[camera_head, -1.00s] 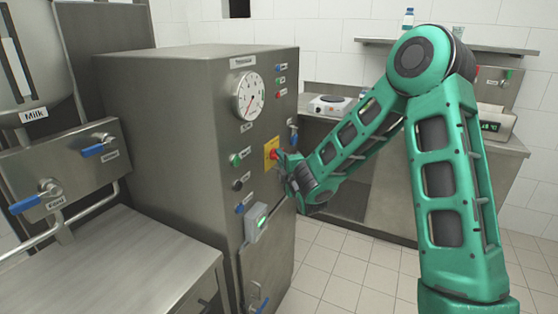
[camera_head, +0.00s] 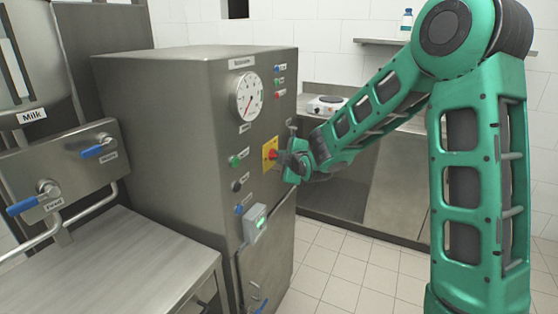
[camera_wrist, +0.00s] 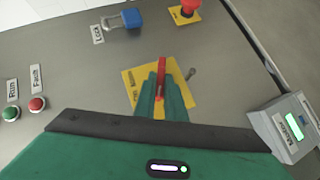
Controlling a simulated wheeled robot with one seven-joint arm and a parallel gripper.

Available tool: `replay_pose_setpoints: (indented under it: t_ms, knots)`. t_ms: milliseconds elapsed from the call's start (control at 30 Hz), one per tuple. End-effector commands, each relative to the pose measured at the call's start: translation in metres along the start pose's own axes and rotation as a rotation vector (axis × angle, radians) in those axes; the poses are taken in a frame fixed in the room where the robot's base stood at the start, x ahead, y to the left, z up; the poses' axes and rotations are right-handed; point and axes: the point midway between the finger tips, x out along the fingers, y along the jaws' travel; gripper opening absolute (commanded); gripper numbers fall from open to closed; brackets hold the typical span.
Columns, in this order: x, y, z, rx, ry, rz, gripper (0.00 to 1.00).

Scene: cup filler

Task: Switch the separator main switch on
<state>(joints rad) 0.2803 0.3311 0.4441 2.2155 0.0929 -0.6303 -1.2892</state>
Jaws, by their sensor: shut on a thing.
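The main switch is a red handle (camera_wrist: 161,75) on a yellow plate (camera_wrist: 131,84) on the front of the grey metal separator cabinet (camera_head: 165,110). In the head view the yellow plate (camera_head: 266,153) shows just left of my gripper (camera_head: 283,158), with a little of the red handle beside the jaws. In the wrist view my gripper (camera_wrist: 164,92) has its two green fingers closed on the red handle, one on each side. The handle lies roughly along the fingers in that view. Part of the handle and the plate's label are hidden by the fingers.
The panel also bears a gauge (camera_head: 249,97), a blue padlock-like part (camera_wrist: 132,18), a red knob on yellow (camera_wrist: 189,7), green (camera_wrist: 11,113) and red (camera_wrist: 37,104) buttons, and a lit display box (camera_wrist: 287,127). A steel table (camera_head: 130,265) stands at front left.

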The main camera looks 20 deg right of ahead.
Motion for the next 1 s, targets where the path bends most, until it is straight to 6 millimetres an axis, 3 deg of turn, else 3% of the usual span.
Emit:
replay_pose_setpoints:
  t_ms: [1000]
  knots:
    - [0.005, 0.013, 0.001, 0.649, 0.008, -0.650, 0.00]
